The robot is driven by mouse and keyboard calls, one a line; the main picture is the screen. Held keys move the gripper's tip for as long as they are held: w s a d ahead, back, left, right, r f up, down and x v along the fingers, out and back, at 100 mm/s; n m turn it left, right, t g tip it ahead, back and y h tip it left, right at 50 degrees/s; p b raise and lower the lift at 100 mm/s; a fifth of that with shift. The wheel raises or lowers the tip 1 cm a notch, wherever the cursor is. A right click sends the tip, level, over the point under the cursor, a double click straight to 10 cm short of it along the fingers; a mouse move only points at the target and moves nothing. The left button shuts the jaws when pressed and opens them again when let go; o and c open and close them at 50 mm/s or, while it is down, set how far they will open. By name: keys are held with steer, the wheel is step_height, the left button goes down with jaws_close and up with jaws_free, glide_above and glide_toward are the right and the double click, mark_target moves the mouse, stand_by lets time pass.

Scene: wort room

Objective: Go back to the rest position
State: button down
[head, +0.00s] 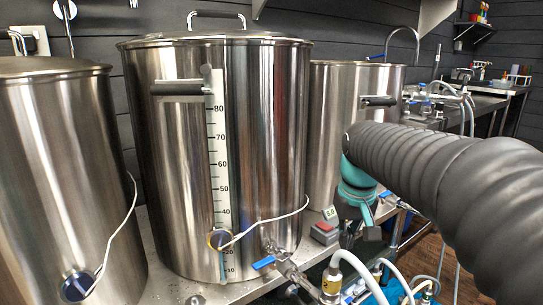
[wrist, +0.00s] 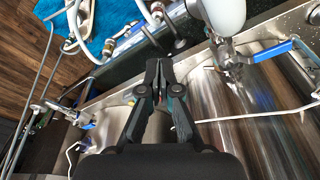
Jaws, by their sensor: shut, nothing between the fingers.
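My gripper (wrist: 160,68) shows in the wrist view with its two black fingers together and nothing between them. It hangs over the front edge of the steel bench, apart from the nearby valve with a blue handle (wrist: 272,50). In the head view my grey ribbed arm reaches in from the right, with a teal joint in front of the right kettle (head: 335,105). The fingers are not clear in that view. No marker of a rest position shows.
A large kettle with a level scale (head: 150,140) stands in the middle, another kettle (head: 35,160) at the left. A small box with a red button (head: 325,232) sits on the bench. Hoses, valves and a blue cloth (wrist: 95,30) crowd the area near my gripper.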

steer(key=s+f+t+p, duration=0.1)
steer(key=s+t+p, duration=0.2)
steer(key=s, duration=1.6)
steer(key=shift+m+t+p, duration=0.3)
steer(key=shift+m+p, duration=0.1)
steer(key=shift+p, duration=0.55)
steer(key=shift+s, duration=0.1)
